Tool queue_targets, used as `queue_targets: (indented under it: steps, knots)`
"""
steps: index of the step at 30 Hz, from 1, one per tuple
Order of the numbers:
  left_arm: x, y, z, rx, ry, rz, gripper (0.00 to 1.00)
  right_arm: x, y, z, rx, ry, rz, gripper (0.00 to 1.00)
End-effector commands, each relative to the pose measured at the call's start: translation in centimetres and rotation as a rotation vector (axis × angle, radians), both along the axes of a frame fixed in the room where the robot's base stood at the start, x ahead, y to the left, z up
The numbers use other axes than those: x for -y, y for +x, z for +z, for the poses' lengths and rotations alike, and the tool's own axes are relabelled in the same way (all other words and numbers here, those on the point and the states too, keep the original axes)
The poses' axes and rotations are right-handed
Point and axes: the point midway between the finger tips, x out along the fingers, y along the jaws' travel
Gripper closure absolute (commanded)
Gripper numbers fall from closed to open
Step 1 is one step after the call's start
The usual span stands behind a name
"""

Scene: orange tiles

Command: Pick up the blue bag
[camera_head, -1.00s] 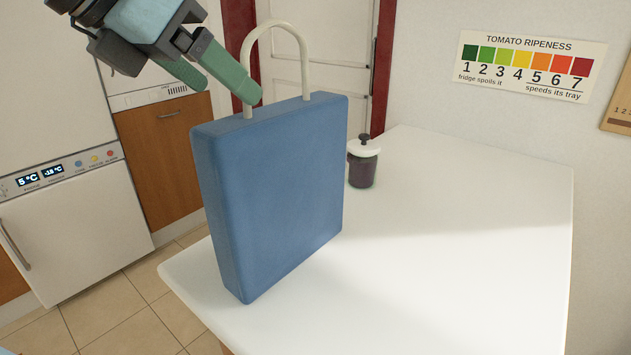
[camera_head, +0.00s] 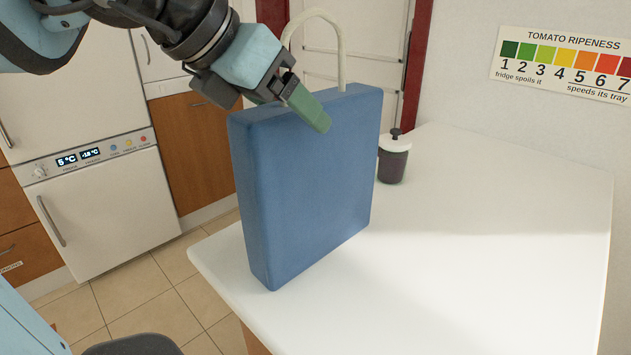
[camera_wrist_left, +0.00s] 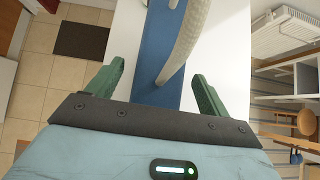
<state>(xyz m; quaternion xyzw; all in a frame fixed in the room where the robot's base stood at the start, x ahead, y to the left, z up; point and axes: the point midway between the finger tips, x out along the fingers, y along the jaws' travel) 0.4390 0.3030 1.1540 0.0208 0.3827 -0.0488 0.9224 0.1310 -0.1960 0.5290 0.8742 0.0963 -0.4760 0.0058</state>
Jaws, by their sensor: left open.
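The blue bag (camera_head: 305,190) stands upright on the white table. Its pale arched handle (camera_head: 341,50) rises from the top. My left gripper (camera_head: 300,108) is at the bag's top edge, by the near end of the handle, and one green finger shows in front of the bag's face. In the left wrist view the open green fingers (camera_wrist_left: 155,88) are spread on both sides of the bag's narrow top (camera_wrist_left: 160,50), with the handle (camera_wrist_left: 182,45) between them. The fingers look apart from the handle. My right gripper is not in view.
The white table (camera_head: 480,240) has free room to the right of the bag. A dark jar with a white lid (camera_head: 393,160) stands behind the bag on the right. A fridge (camera_head: 100,210) stands at the left, and a tomato ripeness chart (camera_head: 565,65) hangs on the wall.

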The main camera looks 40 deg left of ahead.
Motion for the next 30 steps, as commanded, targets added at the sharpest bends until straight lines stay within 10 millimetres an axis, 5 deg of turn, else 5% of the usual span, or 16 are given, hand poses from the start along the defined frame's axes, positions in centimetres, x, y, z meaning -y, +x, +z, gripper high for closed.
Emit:
queue_targets:
  steps: [12,28,30]
  knots:
    - [0.10,1.03,-0.96,0.001,-0.002,0.001,0.21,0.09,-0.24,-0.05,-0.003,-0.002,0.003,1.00]
    - [0.10,1.02,-0.89,0.003,-0.002,0.000,0.91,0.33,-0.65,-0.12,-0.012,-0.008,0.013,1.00]
    - [0.10,1.02,-0.89,0.003,-0.002,0.000,0.91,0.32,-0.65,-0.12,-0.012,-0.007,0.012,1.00]
